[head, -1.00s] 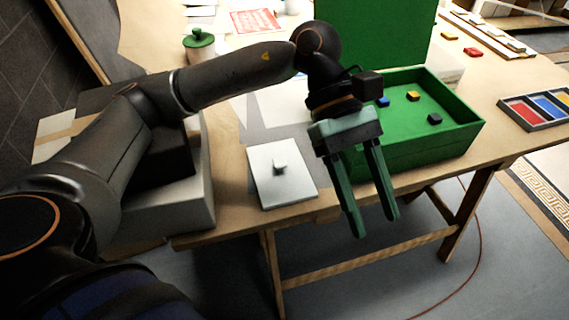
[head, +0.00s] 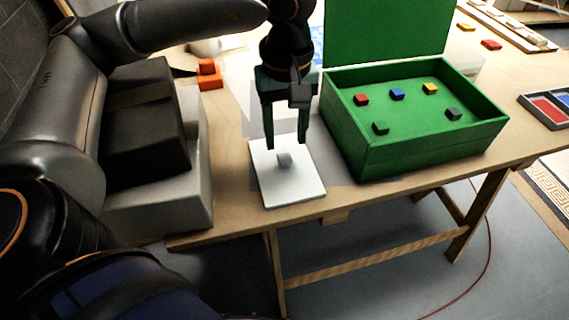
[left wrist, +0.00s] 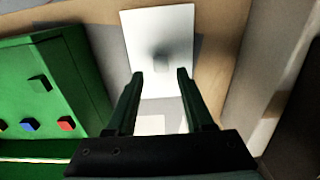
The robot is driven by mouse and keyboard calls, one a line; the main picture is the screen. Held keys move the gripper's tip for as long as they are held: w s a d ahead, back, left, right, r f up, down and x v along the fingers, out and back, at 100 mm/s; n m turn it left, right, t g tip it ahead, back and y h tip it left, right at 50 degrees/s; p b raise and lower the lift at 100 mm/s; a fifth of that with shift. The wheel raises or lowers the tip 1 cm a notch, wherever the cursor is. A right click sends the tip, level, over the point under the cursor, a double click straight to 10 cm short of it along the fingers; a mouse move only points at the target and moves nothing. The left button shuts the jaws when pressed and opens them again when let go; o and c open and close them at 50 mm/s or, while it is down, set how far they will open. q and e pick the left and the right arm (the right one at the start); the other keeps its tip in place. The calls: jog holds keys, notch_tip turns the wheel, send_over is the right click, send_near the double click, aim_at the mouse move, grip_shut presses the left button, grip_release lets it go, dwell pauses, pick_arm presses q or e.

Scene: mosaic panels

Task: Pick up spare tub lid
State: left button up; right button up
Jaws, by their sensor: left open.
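The spare tub lid (head: 296,188) is a flat white square plate lying near the table's front edge, with a small grey knob (head: 284,160) in its middle. My left gripper (head: 287,146) is open and empty, pointing down over the lid, its two green fingers around or just above the knob. In the left wrist view, the lid (left wrist: 160,24) lies beyond the open fingertips (left wrist: 160,74), and the knob (left wrist: 162,62) shows between them. I cannot tell whether the fingers touch it. My right gripper is not in view.
A green box (head: 420,149) with a raised lid stands right of the plate, holding several small coloured blocks. A pale box (head: 165,213) with a dark box (head: 140,135) on it stands to the left. An orange object (head: 208,76) sits behind. A divided colour tray (head: 552,118) lies far right.

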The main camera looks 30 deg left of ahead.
aim_at(284, 157)
pick_arm(q)
jog(key=shift+a+f, duration=0.1)
jog(key=shift+f, duration=2.65)
grip_shut()
